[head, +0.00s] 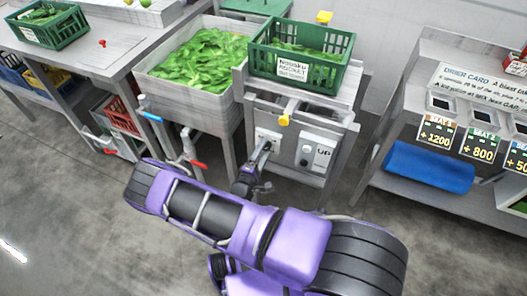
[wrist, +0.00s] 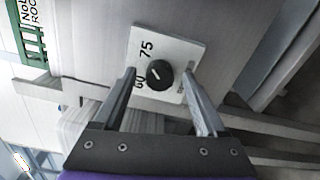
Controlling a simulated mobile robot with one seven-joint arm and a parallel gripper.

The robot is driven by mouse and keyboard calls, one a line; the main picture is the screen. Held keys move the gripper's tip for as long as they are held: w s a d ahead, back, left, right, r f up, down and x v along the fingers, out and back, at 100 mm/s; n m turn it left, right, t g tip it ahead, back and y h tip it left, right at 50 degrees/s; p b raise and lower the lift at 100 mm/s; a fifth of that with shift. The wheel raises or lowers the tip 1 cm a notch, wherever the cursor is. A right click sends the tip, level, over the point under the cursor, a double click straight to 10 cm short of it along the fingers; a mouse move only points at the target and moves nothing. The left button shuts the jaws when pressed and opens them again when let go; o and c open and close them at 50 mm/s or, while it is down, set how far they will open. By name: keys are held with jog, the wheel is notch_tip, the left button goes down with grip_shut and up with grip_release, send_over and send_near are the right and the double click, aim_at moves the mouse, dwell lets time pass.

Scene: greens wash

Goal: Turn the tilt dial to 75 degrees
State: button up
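The tilt dial is a round black knob (wrist: 159,74) on a white plate (wrist: 180,50) marked 75 and 60, seen in the wrist view. A short white line on the knob lies slanted, its lower-left end towards the 60 side; I cannot tell the exact setting. My gripper (wrist: 163,84) is open, with one finger on each side of the knob and gaps visible. In the head view my gripper (head: 263,150) is at the left plate on the stand's front (head: 316,115) and mostly hides that dial.
A second plate with a dark knob and "UP" (head: 318,153) is to the right. A green crate (head: 301,70) of greens sits on top, with a yellow knob (head: 284,120) below. A basin of greens (head: 187,92) is left, a card shelf (head: 450,130) right.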

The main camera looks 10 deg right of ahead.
jog(key=v, duration=1.7)
jog(key=shift+s, duration=0.15)
jog(key=shift+a+r, duration=0.1)
jog(key=shift+a, duration=0.05)
